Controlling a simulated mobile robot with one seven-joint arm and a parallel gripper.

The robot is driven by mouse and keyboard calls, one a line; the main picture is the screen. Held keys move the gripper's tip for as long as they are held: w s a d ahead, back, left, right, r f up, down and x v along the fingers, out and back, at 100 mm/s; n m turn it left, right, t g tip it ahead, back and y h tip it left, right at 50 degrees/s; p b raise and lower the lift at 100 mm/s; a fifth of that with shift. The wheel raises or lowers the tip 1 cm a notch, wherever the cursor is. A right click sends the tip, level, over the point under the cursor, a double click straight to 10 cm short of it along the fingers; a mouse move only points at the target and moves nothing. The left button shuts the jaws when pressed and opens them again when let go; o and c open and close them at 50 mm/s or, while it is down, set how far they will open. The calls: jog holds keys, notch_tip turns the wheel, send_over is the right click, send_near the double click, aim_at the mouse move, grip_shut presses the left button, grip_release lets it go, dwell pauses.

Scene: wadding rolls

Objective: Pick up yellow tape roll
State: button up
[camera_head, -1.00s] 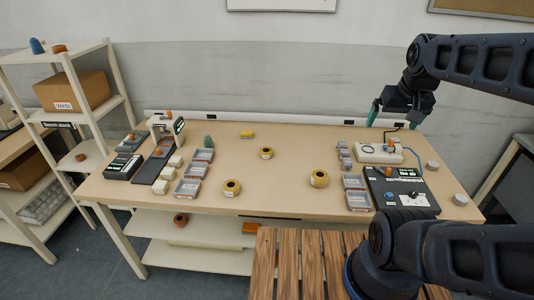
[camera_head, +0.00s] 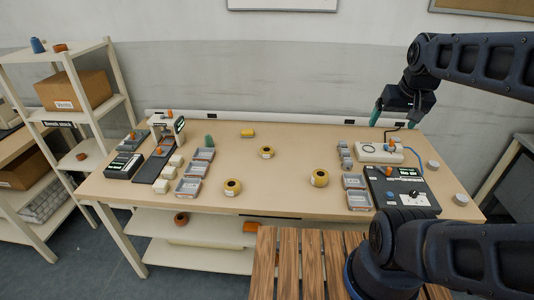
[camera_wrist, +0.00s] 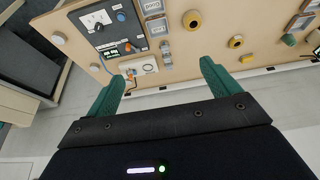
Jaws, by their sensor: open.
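Several yellow tape rolls lie flat on the workbench: one at the front middle (camera_head: 232,187), one right of it (camera_head: 319,178), and one farther back (camera_head: 266,152). In the wrist view, yellow rolls show near the top (camera_wrist: 192,20) and to its right (camera_wrist: 236,41). My gripper (camera_head: 396,120) is at the back right of the bench, apart from the rolls. Its green fingers are wide apart in the wrist view (camera_wrist: 162,70), with nothing between them.
The workbench (camera_head: 290,205) has clear room around the rolls. Grey trays (camera_head: 188,188) stand left and more (camera_head: 358,200) stand right. A black device (camera_head: 405,190) and white device (camera_head: 380,153) lie below my gripper. A small yellow block (camera_head: 247,133) lies at the back.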

jog(key=w+a+f+n+g+h, duration=0.2)
jog(key=w+a+n, duration=0.3)
jog(key=w, duration=0.6)
jog(key=w+a+f+n+g+h, duration=0.15)
jog(key=w+a+n, duration=0.3)
jog(key=w, duration=0.65)
jog(key=n+t+h, duration=0.3)
jog(key=n+h, duration=0.5)
jog(key=n, duration=0.3)
send_over(262, 151)
jog(key=s, duration=0.2)
notch_tip(262, 151, down, 24)
jog(key=a+f+n, duration=0.1)
jog(key=a+f, duration=0.1)
jog(key=f, duration=0.1)
jog(key=s+a+f+n+t, duration=0.1)
jog(key=a+f, duration=0.2)
jog(key=a+f+n+t, duration=0.1)
jog(key=a+f, duration=0.2)
jog(key=shift+s, duration=0.25)
jog(key=x, duration=0.5)
jog(key=shift+w+d+r, duration=0.1)
jog(key=shift+d, duration=0.15)
jog(key=shift+h, duration=0.25)
jog(key=shift+r+x, duration=0.1)
jog(key=shift+x, duration=1.25)
jog(key=shift+r+x, duration=0.15)
jog(key=shift+x, duration=1.15)
jog(key=shift+d, duration=0.15)
jog(key=c, duration=1.1)
